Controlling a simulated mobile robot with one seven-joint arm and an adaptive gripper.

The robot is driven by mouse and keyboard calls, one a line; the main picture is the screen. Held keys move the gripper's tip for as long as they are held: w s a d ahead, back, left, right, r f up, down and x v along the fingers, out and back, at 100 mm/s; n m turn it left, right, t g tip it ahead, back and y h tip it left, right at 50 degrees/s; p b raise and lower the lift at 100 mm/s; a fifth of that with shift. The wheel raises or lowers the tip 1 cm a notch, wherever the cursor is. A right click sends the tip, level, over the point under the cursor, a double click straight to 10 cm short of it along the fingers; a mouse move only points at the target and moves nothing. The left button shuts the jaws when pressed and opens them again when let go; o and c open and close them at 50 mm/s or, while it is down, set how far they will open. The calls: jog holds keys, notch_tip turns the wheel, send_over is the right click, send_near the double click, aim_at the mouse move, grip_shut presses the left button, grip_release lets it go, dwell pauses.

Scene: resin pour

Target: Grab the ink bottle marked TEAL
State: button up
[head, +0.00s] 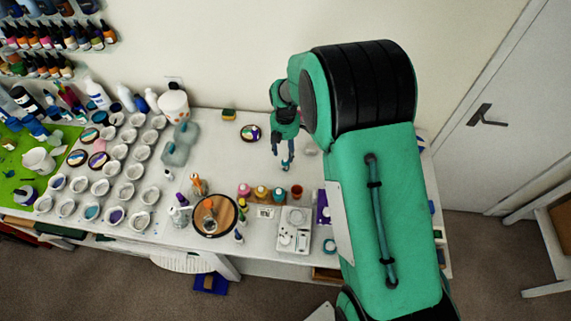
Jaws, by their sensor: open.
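No label is readable at this size, so I cannot tell which bottle is marked TEAL. Small dropper-type bottles (242,205) stand beside the round wooden board (197,228) at the front middle of the table. Rows of small dark bottles (45,37) stand on the wall shelves at the upper left. My gripper (287,165) is open, points down over the back middle of the table, and appears empty. It is behind and to the right of the small bottles. My arm hides part of the table's right side.
Several white cups (123,191) fill the left of the table (218,160). Three coloured jars (261,192) and a reddish cup (297,191) stand in front of my gripper, with a white scale (294,232) nearer the front edge.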

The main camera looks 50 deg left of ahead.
aim_at(286, 160)
jog(key=shift+f, duration=1.75)
jog(key=shift+d+f+p, duration=0.1)
jog(key=shift+f+p, duration=0.5)
jog(key=shift+f, duration=2.05)
jog(key=c, duration=1.1)
